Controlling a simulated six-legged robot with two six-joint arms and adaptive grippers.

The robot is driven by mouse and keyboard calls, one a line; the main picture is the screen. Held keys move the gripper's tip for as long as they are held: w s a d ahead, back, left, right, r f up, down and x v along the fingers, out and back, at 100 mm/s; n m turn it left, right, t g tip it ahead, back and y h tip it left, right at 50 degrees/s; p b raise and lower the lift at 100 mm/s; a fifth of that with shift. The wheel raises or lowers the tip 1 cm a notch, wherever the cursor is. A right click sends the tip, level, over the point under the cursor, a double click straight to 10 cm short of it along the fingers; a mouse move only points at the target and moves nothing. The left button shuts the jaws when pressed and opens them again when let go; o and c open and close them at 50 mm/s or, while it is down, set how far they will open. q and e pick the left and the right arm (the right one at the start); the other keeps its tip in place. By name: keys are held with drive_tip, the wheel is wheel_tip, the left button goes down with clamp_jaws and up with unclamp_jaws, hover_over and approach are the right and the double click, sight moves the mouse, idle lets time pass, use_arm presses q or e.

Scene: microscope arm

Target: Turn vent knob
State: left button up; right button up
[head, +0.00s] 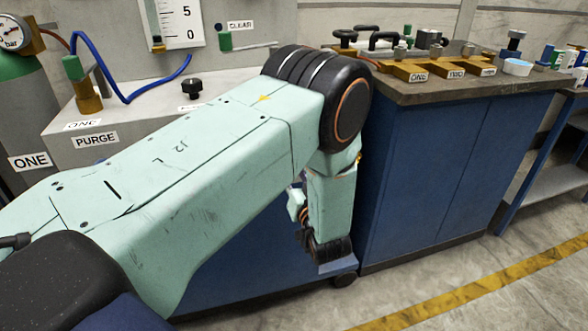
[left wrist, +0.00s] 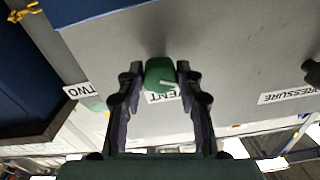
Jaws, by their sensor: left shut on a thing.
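The vent knob (left wrist: 159,73) is a green knob on a grey panel (left wrist: 233,60), beside a label reading "ENT" that is partly covered. My left gripper (left wrist: 160,76) is shut on the knob, with one dark finger on each side of it. The knob's far side and base are partly hidden. In the head view my pale green left arm crosses the middle and bends down, and I cannot make out the fingers or the vent knob there. My right gripper is in neither view.
A dark knob (left wrist: 312,72) stands at the right edge. In the head view a blue cabinet (head: 450,170) stands right of my arm, with open floor in front.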

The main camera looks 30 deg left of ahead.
use_arm(q)
drive_tip(key=shift+s+m+p, duration=0.1)
drive_tip(key=shift+m+p, duration=2)
drive_tip(key=shift+m, duration=4.2)
drive_tip(key=o, duration=1.2)
drive_tip(key=shift+r, duration=0.1)
drive_tip(key=shift+c, duration=0.2)
drive_tip(key=v, duration=0.7)
drive_tip(key=shift+s, duration=0.2)
